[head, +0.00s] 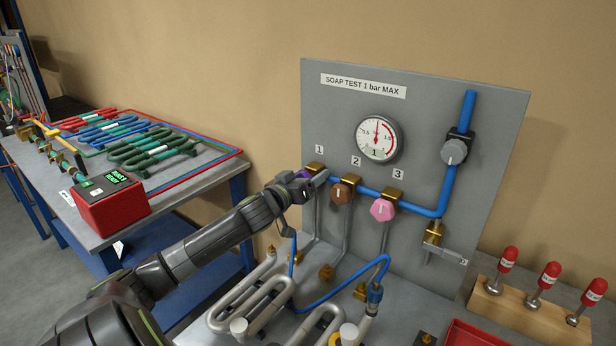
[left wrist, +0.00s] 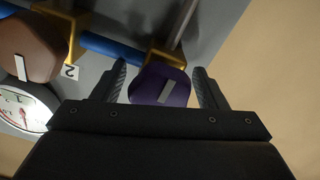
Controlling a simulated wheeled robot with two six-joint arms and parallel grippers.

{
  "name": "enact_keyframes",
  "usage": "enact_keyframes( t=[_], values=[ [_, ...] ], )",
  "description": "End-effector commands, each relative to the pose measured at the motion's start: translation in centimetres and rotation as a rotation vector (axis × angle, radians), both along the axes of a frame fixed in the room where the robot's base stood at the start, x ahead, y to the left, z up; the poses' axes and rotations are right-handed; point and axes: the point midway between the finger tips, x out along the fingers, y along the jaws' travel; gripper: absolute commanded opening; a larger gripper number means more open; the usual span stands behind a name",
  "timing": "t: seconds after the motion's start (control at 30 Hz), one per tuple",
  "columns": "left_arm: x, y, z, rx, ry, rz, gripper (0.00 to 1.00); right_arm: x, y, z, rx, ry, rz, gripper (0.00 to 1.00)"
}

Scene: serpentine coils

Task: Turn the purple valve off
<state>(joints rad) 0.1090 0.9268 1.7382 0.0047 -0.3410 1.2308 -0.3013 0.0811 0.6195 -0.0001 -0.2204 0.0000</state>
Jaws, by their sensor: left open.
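The purple valve (left wrist: 151,85) is a faceted knob with a light grey bar mark on its face. In the left wrist view it sits between the two fingers of my left gripper (left wrist: 163,88), with small gaps showing on both sides. In the head view the purple valve (head: 302,175) is mostly hidden behind my left gripper (head: 312,182), at the label 1. The gripper is open around the knob. A brown valve (head: 343,193) is at label 2 and a pink valve (head: 382,209) at label 3. My right gripper is not in view.
A grey panel holds a pressure gauge (head: 377,139), a blue pipe (head: 452,190) and a grey knob (head: 454,151). Below are bent metal coils (head: 250,310) and a blue hose (head: 345,279). A wooden block (head: 520,314) with red-handled tools stands at right.

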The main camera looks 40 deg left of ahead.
Motion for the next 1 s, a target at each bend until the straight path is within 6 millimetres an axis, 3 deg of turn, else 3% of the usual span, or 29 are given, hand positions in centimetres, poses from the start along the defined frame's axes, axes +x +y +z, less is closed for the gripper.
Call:
enact_keyframes(
  t=[0.07, 0.4, 0.73, 1.0],
  values=[
    [0.0, 0.0, 0.0, 0.0, 0.0, 0.0, 0.67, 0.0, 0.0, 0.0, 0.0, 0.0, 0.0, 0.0],
    [0.0, 0.0, 0.0, 0.0, 0.0, 0.0, 0.22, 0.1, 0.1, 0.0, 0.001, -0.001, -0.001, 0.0],
    [0.0, 0.0, 0.1, 0.046, 0.005, 0.0, 0.22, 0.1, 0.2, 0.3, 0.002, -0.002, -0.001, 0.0],
    [0.0, -0.1, 0.2, 0.216, 0.024, 0.0, 0.22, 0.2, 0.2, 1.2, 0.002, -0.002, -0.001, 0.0]
  ],
)
